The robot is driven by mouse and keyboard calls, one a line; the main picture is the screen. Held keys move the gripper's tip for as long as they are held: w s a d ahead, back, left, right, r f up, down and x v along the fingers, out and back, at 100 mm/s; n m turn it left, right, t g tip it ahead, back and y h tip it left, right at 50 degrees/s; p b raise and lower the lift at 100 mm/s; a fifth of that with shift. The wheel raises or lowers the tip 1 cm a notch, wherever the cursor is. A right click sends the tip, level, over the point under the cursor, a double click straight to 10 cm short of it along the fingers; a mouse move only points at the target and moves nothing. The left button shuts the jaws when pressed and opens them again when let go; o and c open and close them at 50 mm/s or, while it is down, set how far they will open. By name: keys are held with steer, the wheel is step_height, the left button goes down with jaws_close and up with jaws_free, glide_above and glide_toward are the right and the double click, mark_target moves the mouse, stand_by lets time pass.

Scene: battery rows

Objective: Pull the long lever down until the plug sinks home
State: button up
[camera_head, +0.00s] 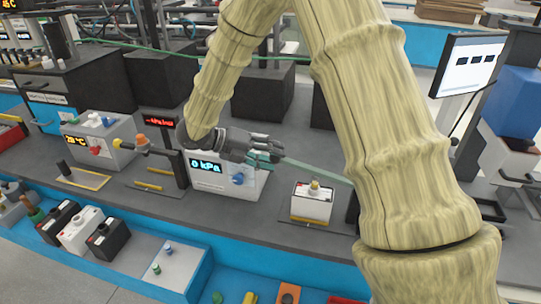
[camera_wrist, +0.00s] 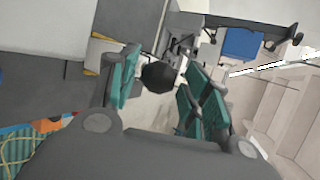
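A long, thin grey-green bar (camera_head: 318,171), which looks like the lever, slopes down to the right from near my gripper and runs behind my arm. My gripper (camera_head: 274,152) reaches right above the bench, its fingers near the bar's left end. In the wrist view, the green-padded fingers of my gripper (camera_wrist: 163,78) are apart, with a black knob (camera_wrist: 158,76) showing between them; contact is unclear. A white block (camera_head: 311,205) with a pale yellowish top piece (camera_head: 315,185), possibly the plug, stands below the bar. My arm hides the bar's right end.
A white "0 kPa" box (camera_head: 222,185) stands directly below my gripper. A "28 °C" box (camera_head: 98,140) and an orange-knobbed handle (camera_head: 143,141) are to the left. Black boxes (camera_head: 262,88) stand behind. Batteries (camera_head: 80,231) line the blue front shelf.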

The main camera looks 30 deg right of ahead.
steer(key=shift+a, duration=0.1)
steer(key=v, duration=1.2)
